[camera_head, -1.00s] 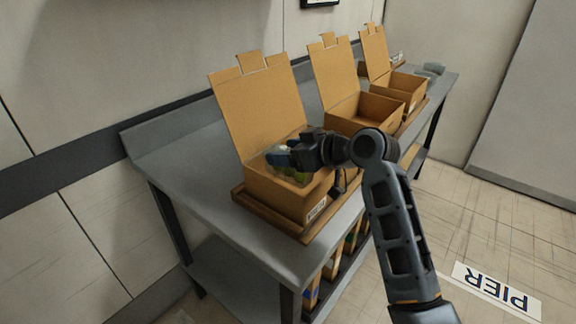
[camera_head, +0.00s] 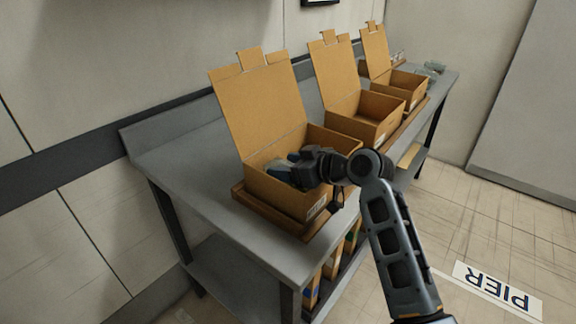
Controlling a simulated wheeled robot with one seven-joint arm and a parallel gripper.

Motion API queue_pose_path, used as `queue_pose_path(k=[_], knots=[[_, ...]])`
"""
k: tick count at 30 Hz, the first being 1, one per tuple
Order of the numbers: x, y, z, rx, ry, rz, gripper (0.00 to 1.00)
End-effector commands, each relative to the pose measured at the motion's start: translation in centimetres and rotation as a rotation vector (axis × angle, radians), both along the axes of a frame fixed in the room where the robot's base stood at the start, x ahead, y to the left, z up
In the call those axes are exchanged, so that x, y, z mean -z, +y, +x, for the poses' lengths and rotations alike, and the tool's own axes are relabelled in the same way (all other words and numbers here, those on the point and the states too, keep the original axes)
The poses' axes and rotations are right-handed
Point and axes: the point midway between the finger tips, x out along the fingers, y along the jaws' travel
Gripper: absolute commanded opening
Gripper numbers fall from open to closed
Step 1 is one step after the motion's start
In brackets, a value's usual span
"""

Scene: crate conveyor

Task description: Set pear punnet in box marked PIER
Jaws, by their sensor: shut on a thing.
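The nearest cardboard box (camera_head: 279,195) stands open on a brown tray on the grey table, its lid raised at the back. My gripper (camera_head: 291,170) reaches down into this box from the right, with its fingertips below the rim. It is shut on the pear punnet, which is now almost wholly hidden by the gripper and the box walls. A white label (camera_head: 316,208) on the box's right side is too small to read. A floor sign reading PIER (camera_head: 496,290) lies upside down in view at the lower right.
A middle open box (camera_head: 372,128) and a far open box (camera_head: 412,88) stand in a row behind on the grey table (camera_head: 215,225). A clear container (camera_head: 434,68) sits at the table's far end. Several cartons (camera_head: 333,262) stand on the lower shelf.

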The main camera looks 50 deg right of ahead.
Motion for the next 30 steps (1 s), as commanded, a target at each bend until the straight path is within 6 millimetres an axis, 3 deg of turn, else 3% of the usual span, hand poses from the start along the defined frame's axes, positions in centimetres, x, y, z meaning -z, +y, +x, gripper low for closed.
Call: queue_pose_path(k=[4,5,12,20,26,30], knots=[[0.3,0.0,0.0,-0.001,0.002,0.000,0.37],[0.3,0.0,0.0,-0.001,0.003,0.000,0.69],[0.5,0.0,-0.1,-0.001,0.006,0.000,0.92],[0.5,0.0,-0.1,-0.001,0.008,0.001,0.93],[-1.3,-0.1,-0.1,0.001,0.006,0.000,0.93],[-1.8,-0.1,-2.9,0.002,0.003,0.000,0.93]])
